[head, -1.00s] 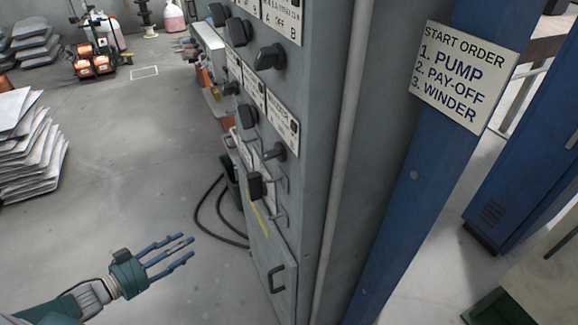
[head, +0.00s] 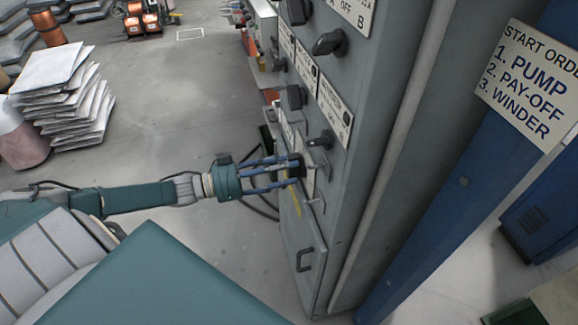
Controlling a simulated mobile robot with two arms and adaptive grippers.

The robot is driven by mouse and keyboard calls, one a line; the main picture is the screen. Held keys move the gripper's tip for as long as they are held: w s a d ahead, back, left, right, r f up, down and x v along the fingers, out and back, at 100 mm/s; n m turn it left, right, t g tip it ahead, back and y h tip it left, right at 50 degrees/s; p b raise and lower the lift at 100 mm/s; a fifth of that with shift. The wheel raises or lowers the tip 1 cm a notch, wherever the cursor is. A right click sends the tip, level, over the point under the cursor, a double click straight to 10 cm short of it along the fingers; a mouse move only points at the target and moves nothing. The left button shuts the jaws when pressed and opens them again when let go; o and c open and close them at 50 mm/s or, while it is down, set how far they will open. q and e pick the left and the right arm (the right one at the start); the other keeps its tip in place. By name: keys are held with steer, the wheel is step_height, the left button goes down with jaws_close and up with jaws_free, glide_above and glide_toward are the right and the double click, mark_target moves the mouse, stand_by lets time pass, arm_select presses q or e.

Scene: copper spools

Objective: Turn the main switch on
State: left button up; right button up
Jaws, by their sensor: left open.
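A grey switch cabinet (head: 372,130) stands in the middle with black rotary knobs on its left-facing side. The lowest black knob (head: 297,161) sits between metal guard bars; its label is too hidden to read, so I cannot tell for sure that it is the main switch. My left gripper (head: 285,173) is open, its blue fingers pointing right at this knob and partly covering it. I cannot tell whether they touch it. Another knob (head: 321,140) is just above and to the right. My right gripper is not in view.
More knobs sit higher, such as one (head: 330,42) near the top. A cabinet handle (head: 305,260) is below. A start order sign (head: 530,85) hangs on a blue post (head: 445,215) at right. Stacked sheets (head: 65,95) stand at left; the floor between is clear.

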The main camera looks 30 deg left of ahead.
arm_select(q)
steer(key=shift+w+d, duration=0.35)
steer(key=shift+w, duration=0.05)
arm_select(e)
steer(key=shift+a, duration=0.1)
arm_select(q)
jaws_close()
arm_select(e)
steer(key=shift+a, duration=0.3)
